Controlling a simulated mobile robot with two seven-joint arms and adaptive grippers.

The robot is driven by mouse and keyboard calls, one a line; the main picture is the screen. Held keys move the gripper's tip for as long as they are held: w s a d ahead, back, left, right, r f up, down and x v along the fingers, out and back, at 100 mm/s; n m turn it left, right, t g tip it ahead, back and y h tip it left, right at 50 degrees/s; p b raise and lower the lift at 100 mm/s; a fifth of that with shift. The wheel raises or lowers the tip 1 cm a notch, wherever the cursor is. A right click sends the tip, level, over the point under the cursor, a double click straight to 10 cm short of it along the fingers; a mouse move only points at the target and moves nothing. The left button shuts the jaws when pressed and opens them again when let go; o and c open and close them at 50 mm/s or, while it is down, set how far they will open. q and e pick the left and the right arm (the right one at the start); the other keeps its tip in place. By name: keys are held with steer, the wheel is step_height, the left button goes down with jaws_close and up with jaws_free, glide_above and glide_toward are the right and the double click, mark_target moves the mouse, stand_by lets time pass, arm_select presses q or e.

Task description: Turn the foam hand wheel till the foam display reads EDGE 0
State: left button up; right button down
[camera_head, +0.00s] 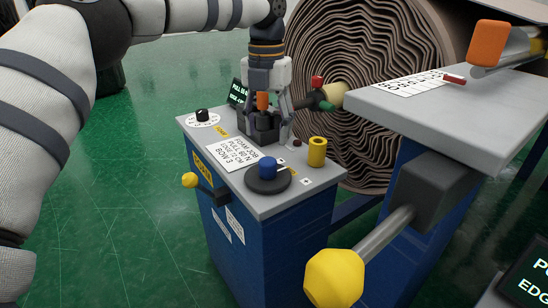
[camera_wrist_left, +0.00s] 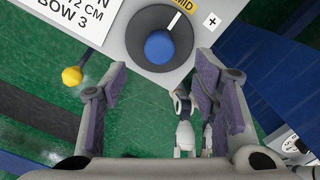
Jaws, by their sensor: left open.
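A dark round hand wheel (camera_head: 267,180) with a blue knob (camera_head: 268,167) sits on top of a blue cabinet, near its front edge. The wheel, with a white mark on its rim, also shows in the left wrist view (camera_wrist_left: 147,18), beyond my fingertips. My left gripper (camera_head: 266,138) is open and points down over the cabinet. In the left wrist view its fingers (camera_wrist_left: 160,78) stand apart with nothing between them, and the wheel is clear of them. A dark display (camera_head: 237,94) behind the gripper shows green text, partly hidden; its EDGE value is not readable.
A white job card (camera_head: 234,154), a black dial (camera_head: 202,115) and a yellow cylinder (camera_head: 317,152) are on the cabinet top. A yellow knob (camera_head: 189,180) juts from its side. A grey table (camera_head: 440,110) and a big wrapped roll (camera_head: 375,150) stand to the right.

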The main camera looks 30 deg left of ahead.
mark_target(268, 160)
arm_select(q)
step_height(268, 160, down, 9)
steer(key=shift+f, duration=0.1)
steer(key=c, duration=1.2)
steer(key=shift+o, duration=0.2)
steer(key=shift+m, duration=1.4)
steer(key=m, duration=0.2)
steer(key=shift+m+p, duration=0.35)
steer(key=shift+m, duration=0.05)
steer(key=m, duration=0.6)
